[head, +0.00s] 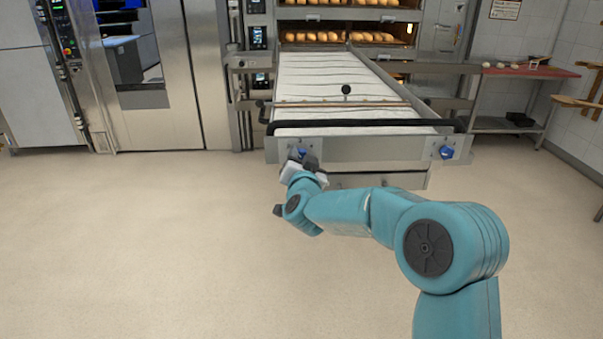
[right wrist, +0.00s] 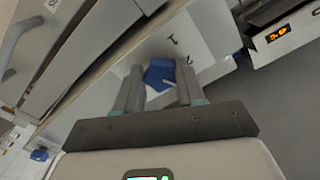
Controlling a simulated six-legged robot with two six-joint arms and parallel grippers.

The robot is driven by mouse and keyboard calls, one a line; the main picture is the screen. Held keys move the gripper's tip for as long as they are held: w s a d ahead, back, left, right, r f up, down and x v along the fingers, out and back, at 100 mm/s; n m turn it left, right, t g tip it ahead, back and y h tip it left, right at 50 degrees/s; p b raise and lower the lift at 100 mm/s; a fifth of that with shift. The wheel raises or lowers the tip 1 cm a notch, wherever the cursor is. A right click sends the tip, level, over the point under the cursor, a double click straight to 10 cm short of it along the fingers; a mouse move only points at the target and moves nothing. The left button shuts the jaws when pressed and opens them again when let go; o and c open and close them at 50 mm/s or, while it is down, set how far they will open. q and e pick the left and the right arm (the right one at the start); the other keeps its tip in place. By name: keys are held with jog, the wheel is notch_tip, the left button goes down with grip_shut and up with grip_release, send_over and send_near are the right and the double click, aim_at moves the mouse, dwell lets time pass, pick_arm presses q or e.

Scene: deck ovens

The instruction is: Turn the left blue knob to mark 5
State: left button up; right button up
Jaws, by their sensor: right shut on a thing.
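The left blue knob (head: 299,151) sits on the left end of the loader's metal front panel (head: 370,150). My right gripper (head: 307,163) is at this knob and hides part of it. In the right wrist view the blue knob (right wrist: 159,74) is between the two fingers of my right gripper (right wrist: 158,88), which is shut on it. The printed marks 1 and 2 show beside the knob; mark 5 is not visible. I cannot read where the knob points. My left gripper is not in view.
A second blue knob (head: 446,152) is at the panel's right end, and a black bar (head: 365,125) runs above the panel. The loader's white belt (head: 345,80) leads to oven decks with loaves (head: 340,37). The floor (head: 130,240) at left is clear.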

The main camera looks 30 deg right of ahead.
jog(key=shift+w+a+r+m+b, duration=0.1)
jog(key=shift+m+b, duration=4.65)
jog(key=shift+m, duration=2.55)
jog(key=shift+a+m+b, duration=0.1)
jog(key=shift+m+b, duration=4.65)
jog(key=shift+m, duration=2.55)
jog(key=shift+d, duration=0.1)
jog(key=o, duration=1)
jog(key=shift+o, duration=0.2)
